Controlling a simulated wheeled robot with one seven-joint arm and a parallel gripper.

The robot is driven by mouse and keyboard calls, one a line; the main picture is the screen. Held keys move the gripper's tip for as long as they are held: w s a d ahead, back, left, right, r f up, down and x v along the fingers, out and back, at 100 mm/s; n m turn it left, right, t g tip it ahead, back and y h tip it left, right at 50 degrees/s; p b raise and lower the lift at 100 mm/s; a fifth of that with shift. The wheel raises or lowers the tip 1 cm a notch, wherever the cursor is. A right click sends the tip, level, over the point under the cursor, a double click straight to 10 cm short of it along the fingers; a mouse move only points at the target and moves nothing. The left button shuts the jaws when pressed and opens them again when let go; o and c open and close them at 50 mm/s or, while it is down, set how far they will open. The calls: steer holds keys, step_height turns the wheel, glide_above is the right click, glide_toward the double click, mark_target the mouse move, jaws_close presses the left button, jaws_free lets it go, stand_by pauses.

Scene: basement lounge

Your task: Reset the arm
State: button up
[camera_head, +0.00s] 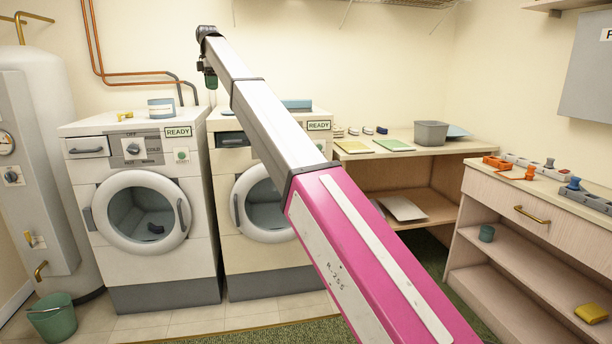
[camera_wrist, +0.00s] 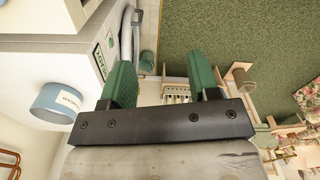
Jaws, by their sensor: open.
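My arm reaches up and away across the middle of the head view. Its far end is raised above the gap between two white front-loading machines. My gripper (camera_head: 210,78) is small there and partly hidden by the wrist. In the wrist view my gripper (camera_wrist: 160,78) shows two green fingers spread wide apart, with nothing between them. The left machine (camera_head: 140,240) and the right machine (camera_head: 232,275) both carry READY labels.
A blue-white tin (camera_head: 161,108) stands on the left machine; it also shows in the wrist view (camera_wrist: 57,103). A wooden table (camera_head: 470,148) holds a grey bin (camera_head: 431,133) and several flat items. A drawer unit (camera_head: 500,205) stands right. A green bucket (camera_head: 53,318) is on the floor.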

steer(key=s+d+f+m, duration=0.2)
steer(key=d+f+m, duration=0.1)
steer(key=d+f, duration=0.9)
steer(key=s+d+f+m, duration=0.35)
steer(key=d+f, duration=0.35)
steer(key=f, duration=0.9)
steer(key=s+d+f+m, duration=0.1)
steer(key=d+f+m, duration=0.3)
steer(key=d+f, duration=0.75)
steer(key=s+d+f+m, duration=0.3)
steer(key=s+d+f, duration=0.4)
steer(key=f, duration=0.2)
steer(key=s+d+f+m, duration=0.3)
steer(key=s+d+f, duration=0.35)
steer(key=f, duration=0.25)
steer(key=s+d+f+m, duration=0.3)
steer(key=s+d+f, duration=0.2)
steer(key=s, duration=0.4)
steer(key=s+d+f+m, duration=0.4)
steer(key=s+d+f, duration=0.1)
steer(key=s, duration=0.4)
steer(key=shift+s+d+f, duration=0.15)
steer(key=shift+s+d, duration=0.1)
steer(key=shift+d, duration=0.25)
steer(key=shift+o, duration=0.2)
